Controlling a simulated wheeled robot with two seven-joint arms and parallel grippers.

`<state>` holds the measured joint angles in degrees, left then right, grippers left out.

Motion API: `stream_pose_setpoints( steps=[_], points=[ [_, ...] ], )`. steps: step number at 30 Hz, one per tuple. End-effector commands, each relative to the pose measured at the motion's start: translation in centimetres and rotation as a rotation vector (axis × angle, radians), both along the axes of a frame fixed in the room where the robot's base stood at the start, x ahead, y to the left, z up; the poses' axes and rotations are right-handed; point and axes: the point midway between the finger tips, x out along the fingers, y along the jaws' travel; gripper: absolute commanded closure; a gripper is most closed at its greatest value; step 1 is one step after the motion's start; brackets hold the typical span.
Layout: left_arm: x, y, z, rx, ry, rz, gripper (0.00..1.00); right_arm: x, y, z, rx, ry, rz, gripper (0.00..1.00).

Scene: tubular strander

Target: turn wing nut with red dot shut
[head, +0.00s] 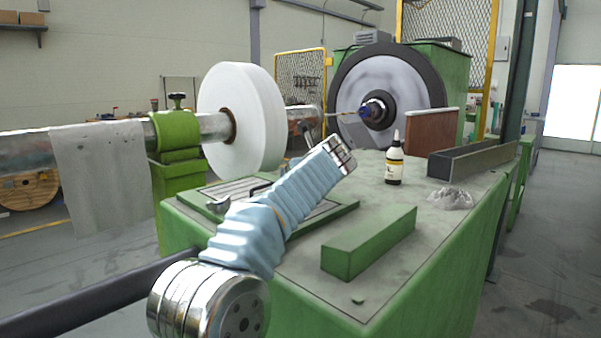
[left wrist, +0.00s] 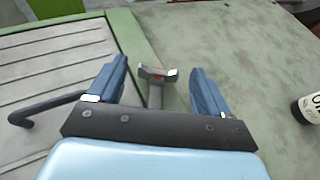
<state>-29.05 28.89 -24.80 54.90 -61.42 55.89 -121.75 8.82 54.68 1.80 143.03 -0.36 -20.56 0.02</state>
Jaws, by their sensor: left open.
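The wing nut (left wrist: 158,76) with a red dot shows in the left wrist view, a small metal piece with two light wings on a grey stem. It lies between the two blue fingers of my left gripper (left wrist: 160,69), with a gap to each finger. My left gripper is open and empty. In the head view my left arm reaches across the green bench; its fingers and the wing nut cannot be made out there. My right gripper is in neither view.
A dark bent handle (left wrist: 45,106) is left of the fingers, over a slotted plate (left wrist: 50,62). A bottle (head: 395,163), a green block (head: 370,243) and a clear crumpled heap (head: 450,198) stand on the bench (head: 300,277). A white spool (head: 243,115) is behind.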

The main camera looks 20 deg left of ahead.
Motion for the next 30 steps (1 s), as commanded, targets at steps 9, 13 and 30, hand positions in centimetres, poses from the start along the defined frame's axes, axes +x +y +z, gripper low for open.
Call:
stream_pose_setpoints(
  steps=[9,13,30],
  points=[
    [0.88,0.75,-0.49,0.0,0.0,-0.001,0.21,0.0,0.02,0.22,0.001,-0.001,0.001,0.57],
    [0.86,0.74,-0.49,0.0,0.0,-0.001,0.23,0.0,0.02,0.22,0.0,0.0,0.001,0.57],
    [0.65,1.22,-0.46,-0.004,0.0,-0.107,0.77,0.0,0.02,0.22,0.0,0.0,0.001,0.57]
  ],
)
